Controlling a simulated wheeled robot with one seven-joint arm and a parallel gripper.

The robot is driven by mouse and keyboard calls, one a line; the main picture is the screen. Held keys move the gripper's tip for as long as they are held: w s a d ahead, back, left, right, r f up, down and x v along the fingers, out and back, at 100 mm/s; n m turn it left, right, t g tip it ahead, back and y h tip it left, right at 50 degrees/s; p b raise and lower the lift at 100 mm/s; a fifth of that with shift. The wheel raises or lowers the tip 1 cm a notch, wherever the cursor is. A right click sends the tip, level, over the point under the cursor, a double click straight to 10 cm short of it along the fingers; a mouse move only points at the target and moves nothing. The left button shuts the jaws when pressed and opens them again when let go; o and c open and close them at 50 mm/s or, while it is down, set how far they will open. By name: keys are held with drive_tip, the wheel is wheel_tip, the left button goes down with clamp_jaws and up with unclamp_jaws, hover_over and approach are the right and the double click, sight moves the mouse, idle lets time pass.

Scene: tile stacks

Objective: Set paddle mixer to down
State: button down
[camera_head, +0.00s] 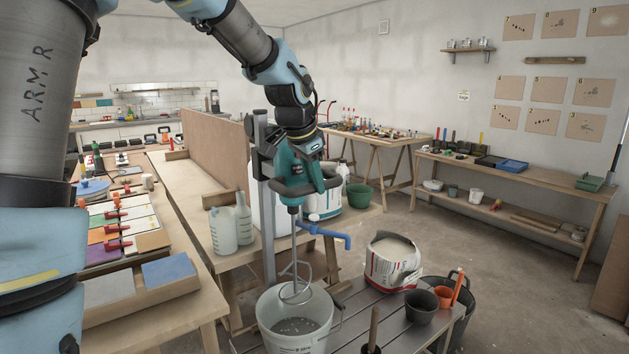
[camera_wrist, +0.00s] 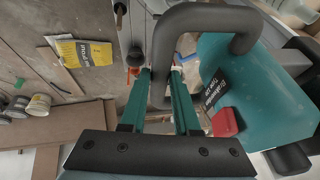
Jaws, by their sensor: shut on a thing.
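The paddle mixer (camera_head: 306,171) has a teal body and black handles. It hangs upright beside a grey vertical post (camera_head: 265,215). Its shaft and spiral paddle (camera_head: 294,284) point down at the mouth of a translucent bucket (camera_head: 268,318). The paddle's lower end shows above the grey contents of the bucket. In the wrist view my gripper (camera_wrist: 160,76) has its teal fingers on either side of the mixer's black handle (camera_wrist: 187,28) and is shut on it. The mixer body (camera_wrist: 240,85), with a red button, fills the right of that view.
The bucket stands on a low slatted bench (camera_head: 350,312). An open white bag (camera_head: 392,264), a dark pot (camera_head: 421,305) and a black bucket (camera_head: 458,295) are to its right. A blue tap-like arm (camera_head: 325,235) sticks out near the shaft. A workbench (camera_head: 190,200) with containers is at left.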

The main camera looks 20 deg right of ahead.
idle(0.8)
wheel_tip(320, 180, down, 25)
drive_tip(key=b, duration=1.5)
drive_tip(key=shift+r, duration=0.2)
drive_tip(key=shift+s+a+f, duration=0.1)
drive_tip(key=shift+s+a, duration=0.05)
drive_tip(key=c, duration=1)
unclamp_jaws()
drive_tip(key=o, duration=0.3)
drive_tip(key=shift+o, duration=0.2)
drive_tip(key=v, duration=1)
drive_tip(key=shift+r, duration=0.45)
